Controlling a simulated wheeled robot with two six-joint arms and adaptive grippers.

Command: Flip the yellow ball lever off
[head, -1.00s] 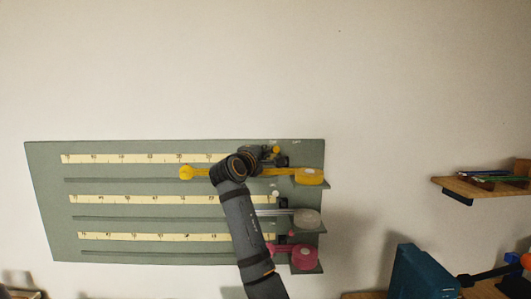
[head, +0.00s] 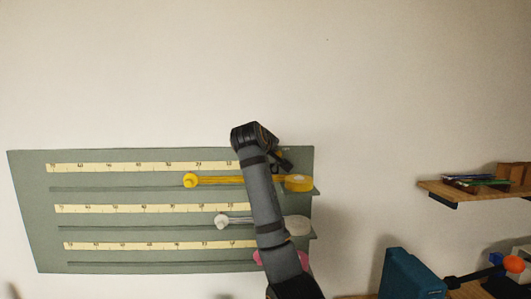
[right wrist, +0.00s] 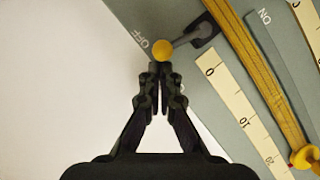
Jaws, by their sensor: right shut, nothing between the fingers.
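The yellow ball lever (right wrist: 162,50) is in the right wrist view; its ball sits on a short dark stem from a dark bracket (right wrist: 205,29) on the grey-green board (right wrist: 222,62). The stem points toward the OFF lettering (right wrist: 146,38); the ON lettering (right wrist: 264,17) is on the bracket's other side. My right gripper (right wrist: 160,84) is shut and empty, its tips just below the ball; whether they touch it I cannot tell. In the head view my right gripper (head: 284,161) is at the board's upper right and the lever is mostly hidden. My left gripper is out of view.
A yellow tape with a ball end (head: 190,181) runs along the top row, with a white one (head: 221,222) and a pink one (head: 258,258) below. A wooden shelf (head: 445,189) and a teal box (head: 410,274) are at right. The wall above is clear.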

